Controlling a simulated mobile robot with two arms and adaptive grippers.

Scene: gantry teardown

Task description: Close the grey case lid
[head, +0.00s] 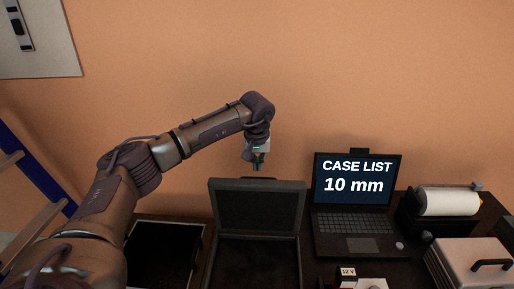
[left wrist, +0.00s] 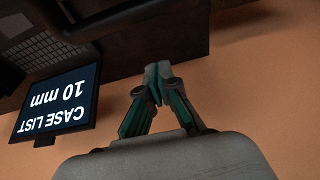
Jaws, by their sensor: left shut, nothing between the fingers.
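The dark grey case stands open on the table in the lower middle of the head view, its base (head: 254,262) lying flat. Its lid (head: 257,207) is raised at the back, with the dark lining facing me. My left gripper (head: 258,167) is shut and empty, pointing down just above and behind the lid's top edge. I cannot tell whether it touches the lid. The left wrist view also shows the shut fingers (left wrist: 158,70), with a dark edge beyond them that may be the lid. My right gripper is not in view.
A laptop (head: 355,190) reading "CASE LIST 10 mm" stands right of the case. A black tray (head: 165,252) lies to the left. At the right are a paper roll device (head: 446,202) and a light case with a black handle (head: 478,262). The orange wall is close behind.

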